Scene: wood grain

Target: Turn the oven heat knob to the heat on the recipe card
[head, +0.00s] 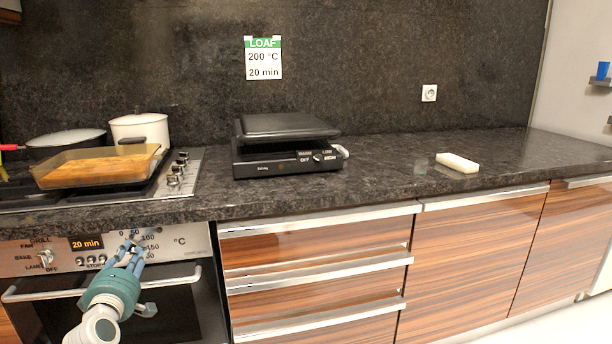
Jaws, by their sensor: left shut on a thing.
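The recipe card (263,58) on the back wall reads LOAF, 200 °C, 20 min. The oven (192,247) is at the lower left, its control panel below the counter edge. My left gripper (132,250) is at the panel, its fingers shut on the oven heat knob at the °C scale. The fingers cover most of the knob, so I cannot tell where it points. Marks 0, 50, 100 and 150 show around it; the rest is hidden by my gripper. The oven display (86,243) reads 20 min. My right gripper is out of view.
A mode knob (45,258) and small buttons sit left on the panel. The oven door handle (40,295) runs below. On the hob above are a glass loaf dish (95,168) and pots. A black grill (287,150) and a white block (457,162) stand on the counter.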

